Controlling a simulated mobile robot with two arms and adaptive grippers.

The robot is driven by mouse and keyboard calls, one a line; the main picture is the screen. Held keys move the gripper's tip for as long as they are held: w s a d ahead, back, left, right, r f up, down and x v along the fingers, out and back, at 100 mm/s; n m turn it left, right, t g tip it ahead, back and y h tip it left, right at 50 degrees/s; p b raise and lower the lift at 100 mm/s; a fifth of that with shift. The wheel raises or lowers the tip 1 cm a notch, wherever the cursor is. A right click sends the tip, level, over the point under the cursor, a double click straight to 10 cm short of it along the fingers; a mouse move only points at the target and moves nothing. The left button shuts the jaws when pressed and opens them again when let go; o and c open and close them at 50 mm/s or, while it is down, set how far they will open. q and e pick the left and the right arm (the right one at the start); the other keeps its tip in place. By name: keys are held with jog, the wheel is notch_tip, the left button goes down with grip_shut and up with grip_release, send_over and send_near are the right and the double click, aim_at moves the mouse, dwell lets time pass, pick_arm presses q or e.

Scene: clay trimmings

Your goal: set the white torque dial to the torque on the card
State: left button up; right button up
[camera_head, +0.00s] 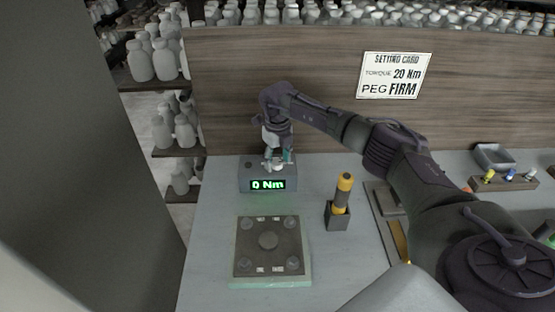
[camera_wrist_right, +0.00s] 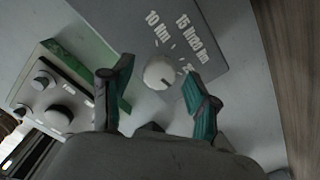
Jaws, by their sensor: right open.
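The white torque dial (camera_wrist_right: 162,73) sits on a grey box (camera_head: 252,178). Its dark pointer mark faces the lower right in the wrist view, and 10, 15 and 20 Nm labels are printed nearby. The box's green display (camera_head: 267,184) reads 0 Nm. My right gripper (camera_head: 278,160) is over the box. In the wrist view its open teal fingers (camera_wrist_right: 158,68) stand on either side of the dial, with gaps visible. My left gripper is not in view.
A square plate with knobs (camera_head: 268,243) lies in front of the box. A yellow-and-black tool (camera_head: 343,190) stands in a dark holder (camera_head: 338,215) to the right. A wooden block with coloured pegs (camera_head: 503,181) and a grey tray (camera_head: 494,157) are at far right.

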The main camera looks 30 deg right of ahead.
aim_at(277, 162)
notch_tip(277, 162, up, 12)
dwell(0.6)
